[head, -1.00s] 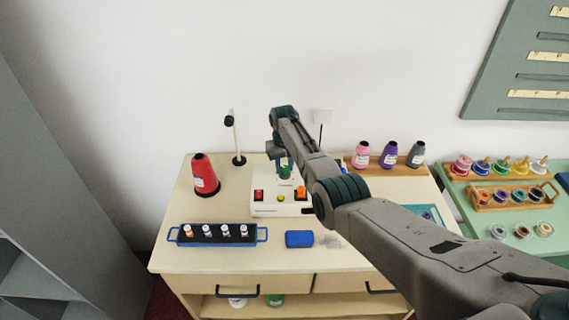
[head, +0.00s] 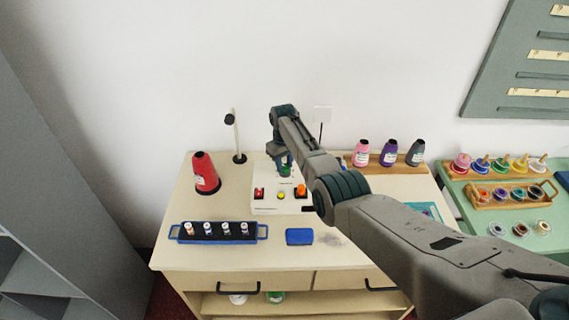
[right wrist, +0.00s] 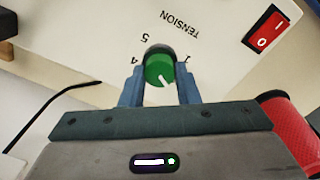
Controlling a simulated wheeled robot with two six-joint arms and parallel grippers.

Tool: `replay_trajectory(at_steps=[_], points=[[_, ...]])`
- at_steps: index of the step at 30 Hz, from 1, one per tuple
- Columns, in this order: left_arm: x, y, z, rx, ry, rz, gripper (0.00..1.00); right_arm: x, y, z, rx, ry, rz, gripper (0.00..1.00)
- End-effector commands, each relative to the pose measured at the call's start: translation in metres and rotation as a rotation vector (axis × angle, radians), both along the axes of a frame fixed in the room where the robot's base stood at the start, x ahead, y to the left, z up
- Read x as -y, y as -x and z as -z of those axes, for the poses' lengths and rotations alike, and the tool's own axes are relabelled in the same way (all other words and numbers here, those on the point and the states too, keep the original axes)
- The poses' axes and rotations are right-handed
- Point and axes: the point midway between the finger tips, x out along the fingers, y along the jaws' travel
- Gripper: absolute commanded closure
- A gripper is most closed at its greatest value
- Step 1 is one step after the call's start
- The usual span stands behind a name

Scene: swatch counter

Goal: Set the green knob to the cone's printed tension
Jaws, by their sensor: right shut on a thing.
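The green knob (right wrist: 159,68) sits on the white machine's panel beside the printed word TENSION, which appears upside down in the right wrist view. My right gripper (right wrist: 160,92) is shut on the knob, one blue finger on each side; the knob and gripper (head: 285,166) show small in the head view. The knob's white pointer line slants toward the lower right in the wrist view. Numerals 5, 4 and 1 show around it; others are hidden. My left gripper is out of view.
The white machine (head: 268,207) carries a red rocker switch (right wrist: 265,32), a yellow button (head: 281,196) and an orange one (head: 301,190). A blue-handled tray (head: 263,232) with several small spools and a blue block (head: 299,236) lie in front. Several cones stand on a wooden rack (head: 400,169).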

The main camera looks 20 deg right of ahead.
Motion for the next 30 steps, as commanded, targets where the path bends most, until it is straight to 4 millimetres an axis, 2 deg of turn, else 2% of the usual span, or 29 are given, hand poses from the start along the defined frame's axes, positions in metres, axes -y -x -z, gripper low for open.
replay_trajectory(at_steps=[1,2,5,17,23,30], points=[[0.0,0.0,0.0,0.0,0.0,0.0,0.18,0.0,-0.002,-0.003,0.008,0.001,0.001,0.94],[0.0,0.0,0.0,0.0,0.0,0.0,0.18,0.0,-0.002,-0.003,0.008,0.001,0.001,0.7],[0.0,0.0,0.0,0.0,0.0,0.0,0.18,0.0,-0.002,-0.003,0.006,0.0,0.001,0.5],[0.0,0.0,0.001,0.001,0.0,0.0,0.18,0.0,-0.001,-0.007,0.005,-0.001,0.001,0.5],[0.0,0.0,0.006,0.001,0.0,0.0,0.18,-0.001,-0.002,-0.034,0.01,0.0,0.001,0.5],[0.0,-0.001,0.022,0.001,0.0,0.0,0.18,-0.001,-0.001,-0.08,0.009,0.001,0.001,0.5]])
